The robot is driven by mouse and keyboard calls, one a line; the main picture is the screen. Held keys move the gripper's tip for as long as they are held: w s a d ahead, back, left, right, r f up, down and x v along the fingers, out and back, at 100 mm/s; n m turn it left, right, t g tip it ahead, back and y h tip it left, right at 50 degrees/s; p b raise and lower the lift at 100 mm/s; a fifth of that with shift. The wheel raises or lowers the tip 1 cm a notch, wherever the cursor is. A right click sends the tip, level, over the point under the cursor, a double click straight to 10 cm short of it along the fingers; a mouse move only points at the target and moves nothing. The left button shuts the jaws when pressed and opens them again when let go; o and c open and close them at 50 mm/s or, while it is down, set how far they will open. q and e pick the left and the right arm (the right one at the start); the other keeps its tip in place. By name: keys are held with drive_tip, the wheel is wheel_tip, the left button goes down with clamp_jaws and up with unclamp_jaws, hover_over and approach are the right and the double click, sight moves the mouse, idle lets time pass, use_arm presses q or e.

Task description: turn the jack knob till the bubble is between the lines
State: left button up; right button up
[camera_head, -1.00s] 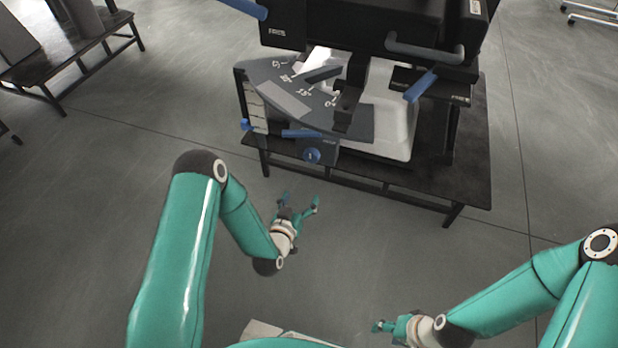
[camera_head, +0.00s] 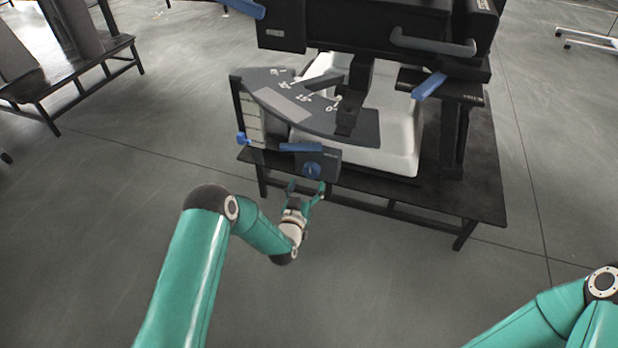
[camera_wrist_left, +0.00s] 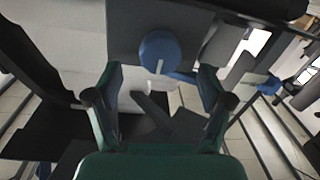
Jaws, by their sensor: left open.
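The jack knob is a round blue knob (camera_head: 312,171) on the front of a dark block below the angle scale. It also shows in the left wrist view (camera_wrist_left: 160,52), with a pale line on its face. My left gripper (camera_head: 306,186) is open, just below and in front of the knob. In the left wrist view its two fingers (camera_wrist_left: 158,85) stand apart, with the knob beyond and between them, and nothing is held. I cannot make out a bubble or its lines. My right gripper is out of the head view; only its arm shows at the lower right.
The machine with its fan-shaped scale plate (camera_head: 350,124) stands on a black table (camera_head: 470,195). Blue levers (camera_head: 300,147) and (camera_head: 428,85) stick out near the knob and at the right. Another dark table (camera_head: 120,45) stands at the far left. The floor in front is clear.

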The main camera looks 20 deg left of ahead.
sight(310, 174)
use_arm(q)
drive_tip(key=w+b, duration=0.1)
drive_tip(key=w, duration=0.3)
drive_tip(key=shift+w+a+f, duration=0.1)
drive_tip(key=shift+w, duration=0.15)
drive_tip(key=shift+w+b, duration=0.4)
drive_tip(key=shift+w, duration=0.25)
drive_tip(key=shift+c, duration=0.3)
drive_tip(key=c, duration=1.1)
drive_tip(key=shift+a, duration=0.25)
drive_tip(key=shift+d, duration=0.1)
